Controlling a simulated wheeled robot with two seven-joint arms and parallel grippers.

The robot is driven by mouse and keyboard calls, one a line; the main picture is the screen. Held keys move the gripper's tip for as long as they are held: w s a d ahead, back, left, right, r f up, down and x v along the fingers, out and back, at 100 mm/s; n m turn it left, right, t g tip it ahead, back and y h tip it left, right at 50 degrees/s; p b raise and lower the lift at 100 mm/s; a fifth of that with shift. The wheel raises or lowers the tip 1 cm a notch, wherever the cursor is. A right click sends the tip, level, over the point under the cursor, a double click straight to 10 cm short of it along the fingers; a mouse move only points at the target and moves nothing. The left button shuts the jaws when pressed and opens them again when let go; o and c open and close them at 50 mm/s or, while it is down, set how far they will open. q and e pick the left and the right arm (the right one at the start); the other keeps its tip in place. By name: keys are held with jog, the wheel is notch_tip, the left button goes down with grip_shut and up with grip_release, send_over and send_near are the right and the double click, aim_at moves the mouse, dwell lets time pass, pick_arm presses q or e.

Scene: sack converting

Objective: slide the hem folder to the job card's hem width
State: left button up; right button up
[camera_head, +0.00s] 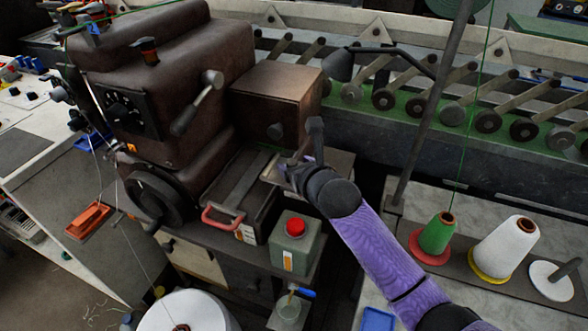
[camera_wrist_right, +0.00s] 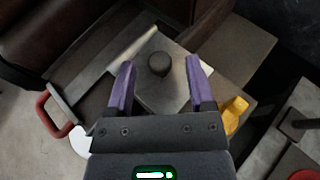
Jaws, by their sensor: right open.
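In the head view my right gripper (camera_head: 289,170) is over the plate at the right front of the brown sewing machine (camera_head: 165,75). In the right wrist view its two purple fingers (camera_wrist_right: 158,80) are open and apart. A dark round knob (camera_wrist_right: 159,63) shows between the fingertips, above a grey metal plate (camera_wrist_right: 150,92), which looks like the hem folder. I cannot tell whether a finger touches the knob. In the head view my gripper hides most of the folder. I cannot make out the job card or any width marking. My left gripper is not in view.
A red handle (camera_head: 222,218) sits at the machine bed's front. Green (camera_head: 437,234) and white (camera_head: 503,248) thread cones stand at right. A thin post (camera_head: 432,110) rises behind my arm.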

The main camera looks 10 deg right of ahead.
jog(key=shift+x, duration=0.8)
grip_shut()
dwell(0.8)
